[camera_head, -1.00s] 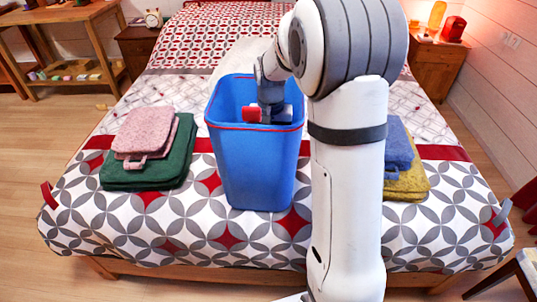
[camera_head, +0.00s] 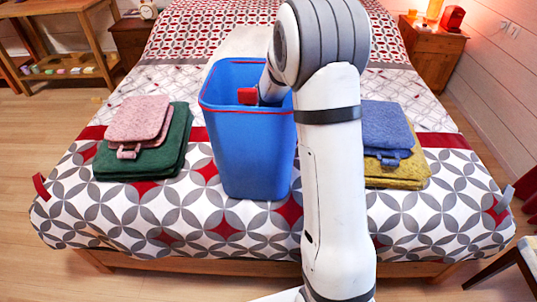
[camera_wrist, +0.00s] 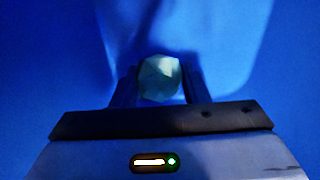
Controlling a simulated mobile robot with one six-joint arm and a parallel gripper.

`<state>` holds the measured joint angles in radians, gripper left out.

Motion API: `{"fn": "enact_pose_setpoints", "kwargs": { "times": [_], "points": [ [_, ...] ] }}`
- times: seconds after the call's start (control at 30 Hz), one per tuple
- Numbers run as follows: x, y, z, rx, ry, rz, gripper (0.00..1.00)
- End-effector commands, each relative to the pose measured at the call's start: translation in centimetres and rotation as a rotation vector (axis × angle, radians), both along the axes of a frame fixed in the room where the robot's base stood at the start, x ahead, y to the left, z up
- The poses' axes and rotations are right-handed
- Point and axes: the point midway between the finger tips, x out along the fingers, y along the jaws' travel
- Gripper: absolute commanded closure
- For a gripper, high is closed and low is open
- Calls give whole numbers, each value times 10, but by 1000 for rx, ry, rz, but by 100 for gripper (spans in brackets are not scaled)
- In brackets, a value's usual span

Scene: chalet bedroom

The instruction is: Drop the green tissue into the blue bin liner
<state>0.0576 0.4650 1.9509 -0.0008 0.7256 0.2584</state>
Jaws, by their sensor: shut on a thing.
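The blue bin liner (camera_head: 245,150) stands upright on the bed, with a red line around its rim. My arm reaches down over its rim, and my gripper is inside it, with the fingers hidden by the liner's wall in the head view. In the wrist view my gripper (camera_wrist: 160,85) is shut on the green tissue (camera_wrist: 160,76), a crumpled pale green ball between the two fingers. Blue liner walls surround it there. The tissue does not show in the head view.
Folded pink (camera_head: 138,120) and green (camera_head: 180,150) cloths lie left of the liner. Folded blue (camera_head: 386,128) and yellow (camera_head: 405,175) cloths lie to the right, partly behind my arm. The patterned bed (camera_head: 130,215) has clear room in front.

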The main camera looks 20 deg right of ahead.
Motion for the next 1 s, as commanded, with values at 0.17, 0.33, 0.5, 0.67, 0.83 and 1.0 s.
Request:
{"fn": "enact_pose_setpoints", "kwargs": {
  "times": [0.17, 0.33, 0.5, 0.67, 0.83, 1.0],
  "points": [
    [0, 0, -6, 0, 0, 0, 84],
    [0, 0, -11, 0, 0, 1, 84],
    [0, 1, -12, 0, 0, 1, 84],
    [0, 1, -12, 0, 0, 1, 48],
    [0, 1, -12, 0, 0, 1, 38],
    [0, 1, -11, 0, 0, 2, 38]
  ]
}}
